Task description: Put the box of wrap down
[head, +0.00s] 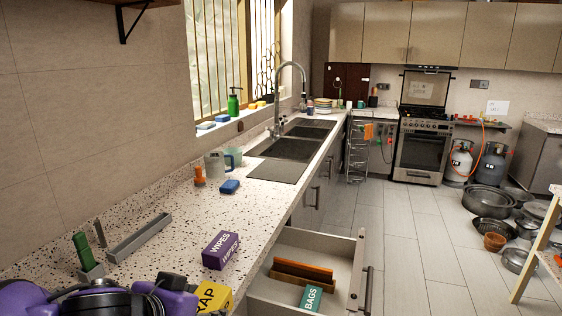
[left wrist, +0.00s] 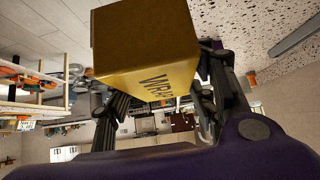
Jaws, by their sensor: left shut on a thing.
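The yellow box of wrap (head: 214,297) shows at the bottom edge of the head view, partly cut off, beside my purple left arm. In the left wrist view the box of wrap (left wrist: 150,60) fills the upper middle, with its lettering facing the camera. My left gripper (left wrist: 160,105) is shut on it, with a dark finger on either side. In the head view the fingers are hidden or out of frame. The speckled counter (head: 155,260) lies around the box in the picture; I cannot tell whether they touch. My right gripper is not in view.
A purple wipes box (head: 220,250) stands on the counter near its front edge. A grey tray (head: 139,238) lies at the left. An open drawer (head: 340,262) holds a green bags box (head: 310,298) and brown dividers. A blue sponge (head: 229,186) lies farther back.

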